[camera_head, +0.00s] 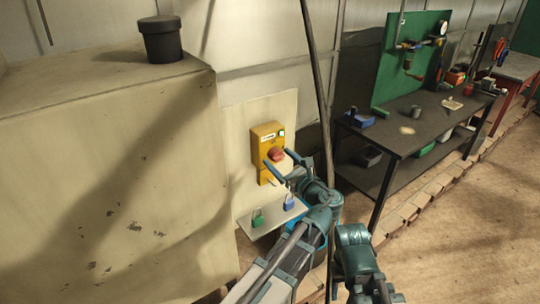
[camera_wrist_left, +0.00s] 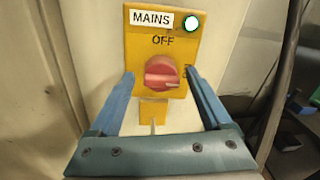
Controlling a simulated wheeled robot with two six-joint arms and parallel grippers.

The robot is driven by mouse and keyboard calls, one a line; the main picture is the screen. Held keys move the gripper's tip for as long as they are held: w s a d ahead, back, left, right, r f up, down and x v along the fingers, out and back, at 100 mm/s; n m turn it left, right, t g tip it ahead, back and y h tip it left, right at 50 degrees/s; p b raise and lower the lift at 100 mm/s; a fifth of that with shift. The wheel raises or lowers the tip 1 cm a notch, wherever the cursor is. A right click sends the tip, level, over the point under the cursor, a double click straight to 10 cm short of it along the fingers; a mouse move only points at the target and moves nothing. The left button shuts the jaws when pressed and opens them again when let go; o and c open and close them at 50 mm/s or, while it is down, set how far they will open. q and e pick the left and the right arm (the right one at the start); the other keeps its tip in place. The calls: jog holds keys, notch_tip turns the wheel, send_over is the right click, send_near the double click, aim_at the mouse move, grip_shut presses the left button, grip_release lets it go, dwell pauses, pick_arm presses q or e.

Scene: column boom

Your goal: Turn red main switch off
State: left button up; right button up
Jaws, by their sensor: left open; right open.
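The red main switch (camera_head: 276,154) is a round knob on a yellow box (camera_head: 265,133) fixed to a pale panel. In the left wrist view the red knob (camera_wrist_left: 162,73) has its grip bar lying level. "OFF" is printed above it; lettering at its right is partly hidden by a finger. A "MAINS" label (camera_wrist_left: 151,18) and a green-rimmed white lamp (camera_wrist_left: 191,23) sit at the top. My left gripper (camera_wrist_left: 159,78) is open, one blue finger on each side of the knob; I cannot tell whether they touch it. My right gripper cannot be made out.
A shelf (camera_head: 271,224) below the box holds a green padlock (camera_head: 257,218) and a blue padlock (camera_head: 289,203). A large pale block (camera_head: 100,170) stands left, with a black pot (camera_head: 161,40) on top. A dark workbench (camera_head: 430,120) stands right.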

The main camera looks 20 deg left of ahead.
pick_arm(q)
jog(key=shift+d, duration=0.1)
grip_shut()
dwell(0.4)
jog(key=shift+n, duration=0.3)
jog(key=n, duration=0.3)
jog(key=shift+f+n+b, duration=0.1)
jog(key=shift+n+b, duration=0.2)
jog(key=shift+b, duration=0.05)
jog(key=n, duration=0.4)
jog(key=shift+n, duration=0.4)
jog(key=n, duration=0.4)
jog(key=shift+f+n+y+b, duration=0.1)
jog(key=shift+n+y+b, duration=0.2)
jog(key=shift+y+b, duration=0.1)
jog(key=shift+n, duration=2.7)
